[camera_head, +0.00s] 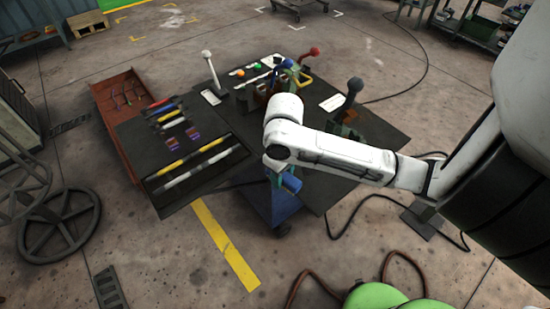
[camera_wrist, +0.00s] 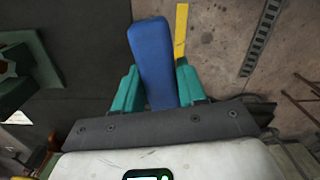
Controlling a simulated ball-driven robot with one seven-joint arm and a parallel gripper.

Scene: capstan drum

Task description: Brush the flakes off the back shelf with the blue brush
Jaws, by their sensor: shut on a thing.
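My gripper (camera_wrist: 157,72) has teal fingers, one on each side of a blue block-like piece, and is shut on it. This piece appears to be part of the blue brush (camera_wrist: 152,40); no bristles show. In the head view the blue piece (camera_head: 291,183) shows just below my white wrist, over the front edge of the dark table. My gripper (camera_head: 279,178) is mostly hidden there by my arm. I cannot make out flakes or clearly tell the back shelf; the far part of the table is partly hidden behind my arm.
Levers with a white knob (camera_head: 206,54), a red knob (camera_head: 314,51) and a dark knob (camera_head: 355,85) stand up behind my arm. A red tray (camera_head: 118,88) adjoins the left.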

